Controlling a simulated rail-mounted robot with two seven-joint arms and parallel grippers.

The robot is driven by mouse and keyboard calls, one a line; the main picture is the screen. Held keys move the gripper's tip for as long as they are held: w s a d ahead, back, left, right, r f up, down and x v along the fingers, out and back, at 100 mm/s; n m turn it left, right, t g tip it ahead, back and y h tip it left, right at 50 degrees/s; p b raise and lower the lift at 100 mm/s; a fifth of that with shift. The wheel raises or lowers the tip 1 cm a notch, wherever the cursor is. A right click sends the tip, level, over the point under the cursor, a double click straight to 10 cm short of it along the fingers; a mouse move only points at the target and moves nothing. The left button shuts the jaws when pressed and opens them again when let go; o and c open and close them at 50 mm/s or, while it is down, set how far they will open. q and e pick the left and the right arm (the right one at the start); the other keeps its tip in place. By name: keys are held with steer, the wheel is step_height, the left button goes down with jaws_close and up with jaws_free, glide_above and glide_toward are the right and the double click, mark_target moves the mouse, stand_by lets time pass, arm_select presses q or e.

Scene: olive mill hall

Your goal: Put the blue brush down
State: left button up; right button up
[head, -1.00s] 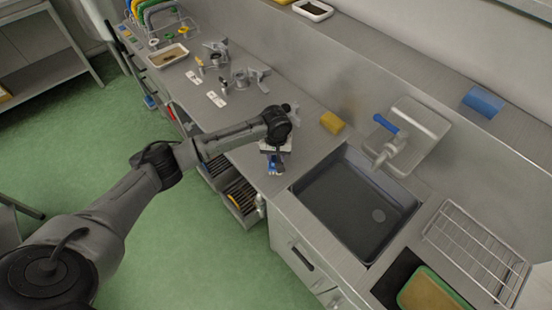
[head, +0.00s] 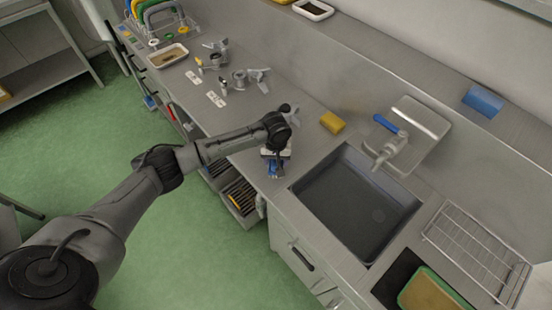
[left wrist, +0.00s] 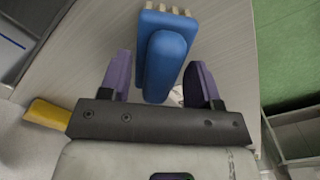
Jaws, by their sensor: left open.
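The blue brush (left wrist: 165,60) is on the steel counter (left wrist: 240,50) in the left wrist view, with its pale bristle tufts at the top. In the head view it shows as a small blue patch (head: 273,170) under my left wrist, near the counter's front edge left of the sink. My left gripper (head: 275,158) is open. In the left wrist view its two purple fingers (left wrist: 160,66) stand on either side of the brush, with a gap visible on both sides. The brush's underside is hidden. My right gripper is not in view.
A yellow sponge (head: 332,123) lies right of my left wrist, beside the sink (head: 355,205). A tap with a blue lever (head: 385,123) stands behind the sink. An open drawer (head: 241,198) is below the counter. Metal fittings (head: 240,79) and white labels (head: 216,99) lie farther left.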

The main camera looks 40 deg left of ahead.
arm_select(q)
steer(key=shift+r, duration=0.2)
step_height(320, 180, up, 12)
steer(key=p, duration=0.1)
stand_by(0.3)
steer(key=s+d+f+m+t+h, duration=0.2)
steer(key=s+d+f+m, duration=0.5)
steer(key=s+d+f, duration=0.7)
steer(key=s+a+r+m+y, duration=0.1)
steer(key=s, duration=0.8)
steer(key=s+a+r+m+t, duration=0.1)
steer(key=s+r, duration=0.1)
steer(key=s, duration=0.7)
steer(key=shift+s+r+t+y, duration=0.2)
steer(key=shift+s+t+y, duration=0.1)
steer(key=shift+s+y, duration=0.1)
